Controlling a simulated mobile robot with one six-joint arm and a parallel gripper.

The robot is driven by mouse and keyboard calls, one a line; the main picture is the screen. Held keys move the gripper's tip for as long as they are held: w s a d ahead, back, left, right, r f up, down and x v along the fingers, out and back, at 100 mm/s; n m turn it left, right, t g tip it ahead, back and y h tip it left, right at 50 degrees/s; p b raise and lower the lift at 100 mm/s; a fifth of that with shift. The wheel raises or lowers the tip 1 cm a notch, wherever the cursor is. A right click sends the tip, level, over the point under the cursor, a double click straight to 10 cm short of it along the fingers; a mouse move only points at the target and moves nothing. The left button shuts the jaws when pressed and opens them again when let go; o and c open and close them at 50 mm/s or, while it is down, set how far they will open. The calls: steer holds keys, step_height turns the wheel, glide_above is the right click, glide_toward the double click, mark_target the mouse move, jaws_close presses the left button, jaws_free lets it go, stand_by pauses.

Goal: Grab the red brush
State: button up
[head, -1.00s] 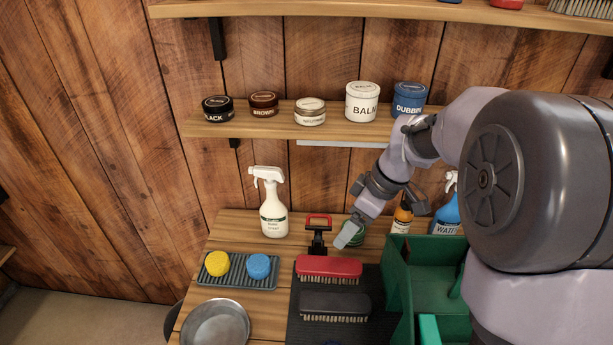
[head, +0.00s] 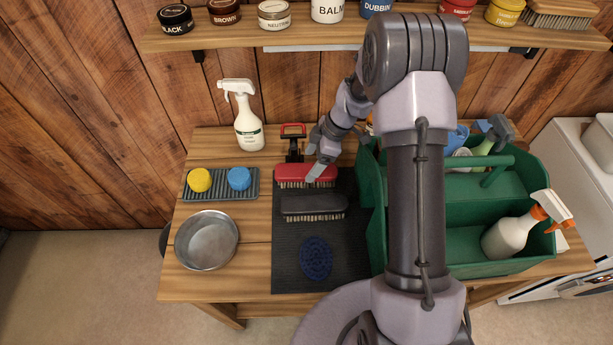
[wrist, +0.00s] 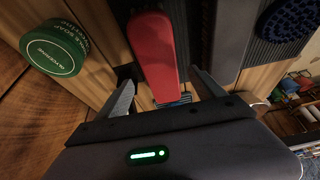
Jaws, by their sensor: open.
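In the wrist view, the red brush (wrist: 153,48) runs lengthwise ahead of my gripper (wrist: 163,88). Its near end lies between the two spread fingers. The jaws are open and hold nothing. I cannot tell whether a finger touches the brush.
A red-and-black tool (head: 293,131) stands right behind the red brush. A green tin (wrist: 53,48) is beside it in the wrist view. The green caddy (head: 492,262) is close on the right. A sponge tray (head: 219,193), metal bowl (head: 207,240) and white spray bottle (head: 247,128) are left.

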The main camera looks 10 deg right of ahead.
mark_target(307, 170)
steer(key=x, duration=0.3)
steer(key=shift+s+f, duration=0.1)
steer(key=shift+s, duration=0.05)
steer(key=c, duration=1.7)
steer(key=shift+o, duration=0.2)
steer(key=shift+r, duration=0.3)
steer(key=a, duration=0.1)
steer(key=s+a, duration=0.1)
steer(key=s+a+r, duration=0.1)
steer(key=shift+a+r, duration=0.1)
steer(key=shift+a, duration=0.25)
step_height(307, 170, up, 13)
steer(key=p, duration=0.3)
steer(key=shift+d+r, duration=0.15)
steer(key=shift+r, duration=0.05)
